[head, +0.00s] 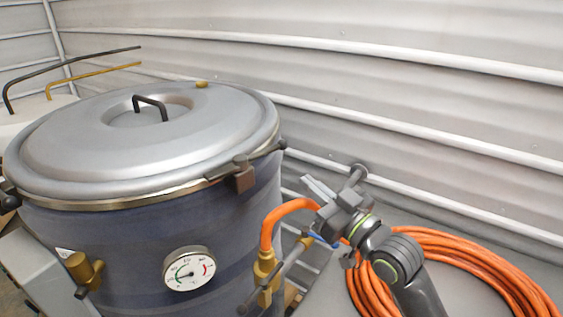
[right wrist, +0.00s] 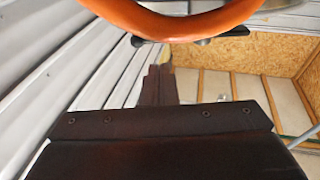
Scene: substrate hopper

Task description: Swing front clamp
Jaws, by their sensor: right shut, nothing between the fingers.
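A large dark-blue vessel (head: 130,245) with a domed grey lid (head: 75,155) stands at the left of the head view. A dark clamp (head: 242,177) sits on the lid rim at the side facing me, with a short bar along the rim. Another dark clamp (head: 8,198) is partly cut off at the left edge. My right gripper (head: 322,190) is to the right of the vessel, apart from the near clamp. Its fingers also show in the right wrist view (right wrist: 160,85), closed together and empty. My left gripper is not in view.
An orange hose (head: 286,208) rises from a brass valve (head: 265,272) close to my right gripper and arcs across the top of the right wrist view. A dial gauge (head: 189,268) and brass tap (head: 84,270) project from the vessel. Corrugated wall (head: 400,85) stands behind.

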